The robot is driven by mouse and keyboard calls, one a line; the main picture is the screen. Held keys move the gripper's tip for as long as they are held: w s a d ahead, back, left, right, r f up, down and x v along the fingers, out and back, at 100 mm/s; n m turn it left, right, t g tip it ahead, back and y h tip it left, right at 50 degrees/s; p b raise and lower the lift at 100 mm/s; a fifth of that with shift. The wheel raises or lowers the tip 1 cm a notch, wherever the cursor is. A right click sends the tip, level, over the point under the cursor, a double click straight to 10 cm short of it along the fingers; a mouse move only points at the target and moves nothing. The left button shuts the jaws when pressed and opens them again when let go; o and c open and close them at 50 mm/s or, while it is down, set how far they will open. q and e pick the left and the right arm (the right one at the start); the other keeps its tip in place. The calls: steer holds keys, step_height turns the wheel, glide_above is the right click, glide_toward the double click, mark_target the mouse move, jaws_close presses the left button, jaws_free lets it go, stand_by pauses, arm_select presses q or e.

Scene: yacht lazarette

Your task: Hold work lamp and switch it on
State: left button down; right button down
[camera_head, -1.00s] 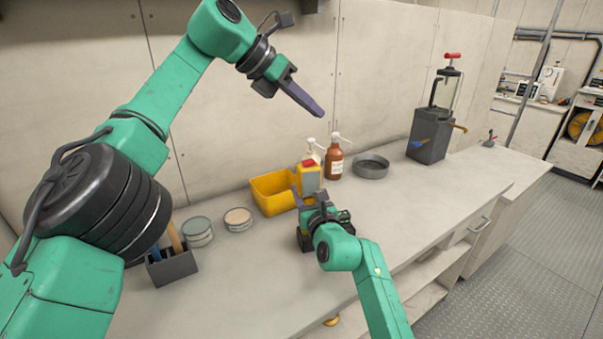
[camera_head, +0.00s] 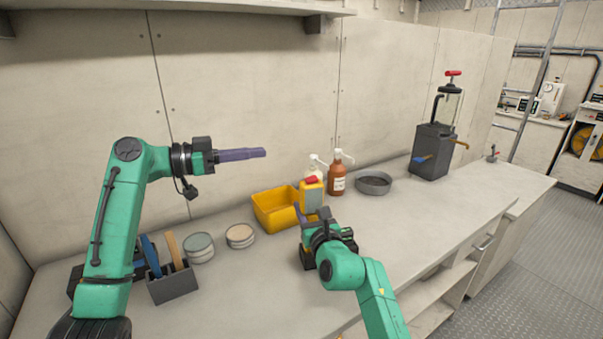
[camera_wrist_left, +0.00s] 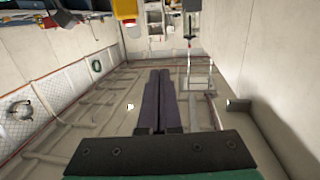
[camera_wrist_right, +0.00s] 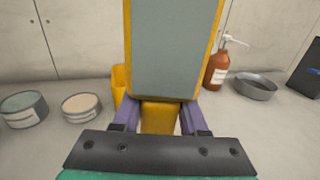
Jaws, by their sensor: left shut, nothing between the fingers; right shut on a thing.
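The work lamp (camera_head: 312,196) is yellow with a grey panel and a red part on top in the head view. In the right wrist view the lamp's panel (camera_wrist_right: 173,50) stands upright close ahead, above a yellow lower part. My right gripper (camera_wrist_right: 160,118) is shut on that lower part; its hand (camera_head: 305,213) partly hides the lamp in the head view. My left gripper (camera_head: 264,153) is shut and empty, level above the bench, up and left of the lamp and apart from it. Its closed fingers (camera_wrist_left: 160,78) also show in the left wrist view.
A yellow bin (camera_head: 268,219), a brown pump bottle (camera_head: 337,180) and a grey dish (camera_head: 374,183) stand behind the lamp. Two round tins (camera_head: 199,248) and a dark tool holder (camera_head: 172,285) are to the left. A grey pump unit (camera_head: 431,152) stands right. The bench front is clear.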

arm_select(q)
steer(key=s, duration=0.1)
steer(key=s+m+g, duration=0.1)
steer(key=s+g+h, duration=0.1)
steer(key=shift+s+d, duration=0.1)
steer(key=shift+d, duration=0.2)
glide_above(302, 183)
steer(key=shift+s+a+f, duration=0.15)
steer(key=shift+a+f, duration=0.05)
steer(key=shift+f, duration=0.2)
step_height(302, 183, down, 3)
steer(key=shift+d+r, duration=0.1)
steer(key=shift+f, duration=0.55)
